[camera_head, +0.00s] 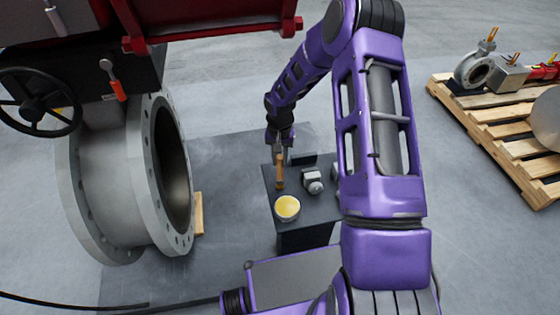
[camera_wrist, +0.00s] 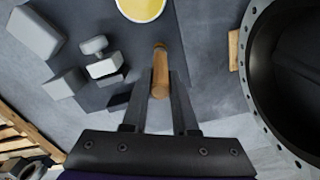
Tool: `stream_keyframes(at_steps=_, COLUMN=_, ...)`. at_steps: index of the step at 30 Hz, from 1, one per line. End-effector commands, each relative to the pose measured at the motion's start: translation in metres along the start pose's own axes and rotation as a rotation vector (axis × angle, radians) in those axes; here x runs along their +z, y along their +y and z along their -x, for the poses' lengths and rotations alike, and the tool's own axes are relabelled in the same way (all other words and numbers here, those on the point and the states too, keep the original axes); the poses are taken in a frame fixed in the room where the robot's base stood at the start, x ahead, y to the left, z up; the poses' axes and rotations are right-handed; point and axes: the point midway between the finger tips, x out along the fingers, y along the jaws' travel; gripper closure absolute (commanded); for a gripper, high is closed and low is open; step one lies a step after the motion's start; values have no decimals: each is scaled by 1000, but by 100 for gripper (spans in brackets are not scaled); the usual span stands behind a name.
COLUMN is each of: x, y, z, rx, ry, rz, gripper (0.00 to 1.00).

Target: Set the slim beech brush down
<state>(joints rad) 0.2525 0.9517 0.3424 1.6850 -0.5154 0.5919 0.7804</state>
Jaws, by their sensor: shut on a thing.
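The slim beech brush (camera_head: 280,172) is a narrow wooden stick held upright over the left part of a small dark stand (camera_head: 313,212). It also shows end-on in the wrist view (camera_wrist: 160,72). My gripper (camera_head: 280,150) is shut on the brush near its upper end, with a finger on each side; the fingers also show in the wrist view (camera_wrist: 160,105). I cannot tell whether the brush's lower end touches the stand top.
A bowl of yellow stuff (camera_head: 287,208) stands at the stand's front. A small grey and white item (camera_head: 313,182) and dark blocks (camera_head: 303,158) sit to the right and behind. A large flanged valve (camera_head: 120,180) is at left; a pallet (camera_head: 490,125) is at right.

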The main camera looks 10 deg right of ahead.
Motion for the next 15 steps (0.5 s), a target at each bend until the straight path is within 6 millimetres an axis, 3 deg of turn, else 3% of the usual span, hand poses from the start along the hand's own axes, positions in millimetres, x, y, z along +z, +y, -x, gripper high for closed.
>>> stream_keyframes(at_steps=11, x=0, y=0, z=-9, rx=0, ry=1, rz=0, gripper=100)
stream_keyframes(at_steps=12, x=0, y=0, z=-7, rx=0, ry=1, rz=0, gripper=66)
stream_keyframes(at_steps=15, x=0, y=0, z=-7, rx=0, ry=1, rz=0, gripper=48)
